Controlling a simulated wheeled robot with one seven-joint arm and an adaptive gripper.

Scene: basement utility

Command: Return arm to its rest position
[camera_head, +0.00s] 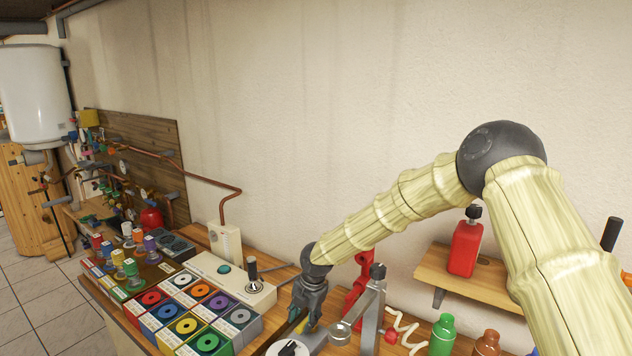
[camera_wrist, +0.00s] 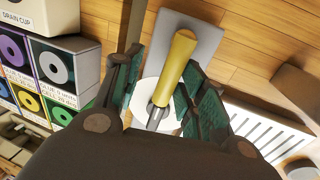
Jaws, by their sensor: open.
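My arm reaches from the right of the head view over the bench (camera_head: 265,335), bent at a dark elbow joint, with my gripper (camera_head: 303,322) pointing down low over the bench. In the wrist view my gripper (camera_wrist: 162,78) has its two green-padded fingers apart. A tool with a yellow handle (camera_wrist: 180,58) shows between and beyond them, over a white round piece (camera_wrist: 150,112) and a grey plate (camera_wrist: 205,30). I see no grip on the tool; whether a finger touches it I cannot tell.
Several colour-ringed boxes (camera_head: 186,325) and a beige box with a black knob (camera_head: 230,278) stand left of my gripper. A red and grey stand (camera_head: 372,310) is close on its right. A wall shelf (camera_head: 465,277) holds a red bottle (camera_head: 465,248) near my arm.

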